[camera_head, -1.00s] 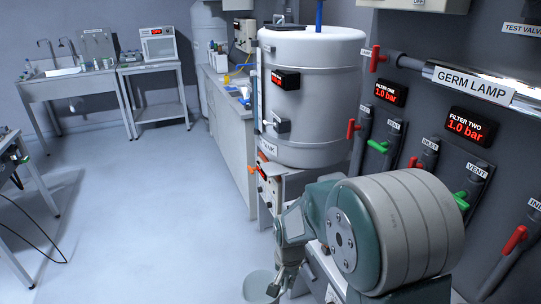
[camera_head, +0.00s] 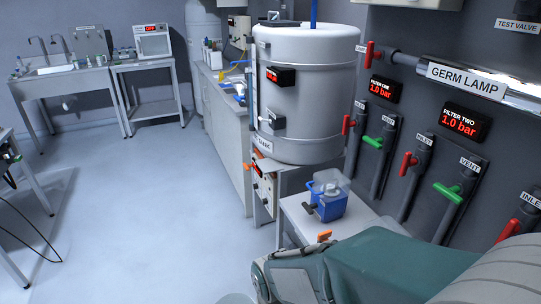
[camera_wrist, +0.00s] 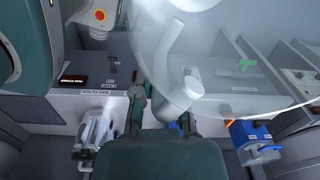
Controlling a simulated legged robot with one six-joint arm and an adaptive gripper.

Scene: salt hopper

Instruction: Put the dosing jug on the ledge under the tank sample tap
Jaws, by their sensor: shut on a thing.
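The dosing jug (camera_wrist: 235,60) is large and translucent and fills the upper right of the wrist view. My gripper (camera_wrist: 163,108) is shut on it, at what looks like its pale handle. In the head view only a sliver of the jug (camera_head: 233,299) shows at the bottom edge, and my arm hides the gripper. The white tank (camera_head: 308,90) stands on a stand in the middle. A small orange handle (camera_head: 247,167), perhaps the sample tap's, shows at its lower left. I cannot make out the ledge clearly.
A blue device with a clear top (camera_head: 330,200) stands on a white surface right of the tank's stand. Pipes and valves with red handles (camera_head: 408,165) line the right wall. A long bench (camera_head: 225,125) runs behind the tank. The floor on the left is open.

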